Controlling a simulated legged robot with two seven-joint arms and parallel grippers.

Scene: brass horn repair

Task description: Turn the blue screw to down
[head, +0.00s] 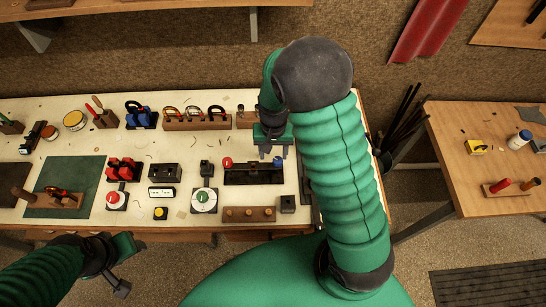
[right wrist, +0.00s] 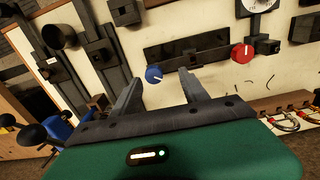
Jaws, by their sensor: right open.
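The blue screw (right wrist: 153,74) is a round blue knob at one end of a dark bar (right wrist: 188,54) in the right wrist view. In the head view the blue screw (head: 278,161) shows small, partly behind my gripper. Its pointing direction is too small to read surely. My right gripper (head: 273,153) is open and empty, its fingers over the bar's right end. In the right wrist view, the gripper's fingers (right wrist: 160,82) stand apart, with the blue screw beyond the gap between them; contact is not visible. My left gripper (head: 128,265) is at the lower left, its opening unclear.
A red knob (right wrist: 243,53) sits toward the bar's other end. Left of the bar stands a white dial with a green centre (head: 203,199). A wooden block with holes (head: 249,214) lies in front. A horn rack (head: 196,122) stands behind. The bench is crowded.

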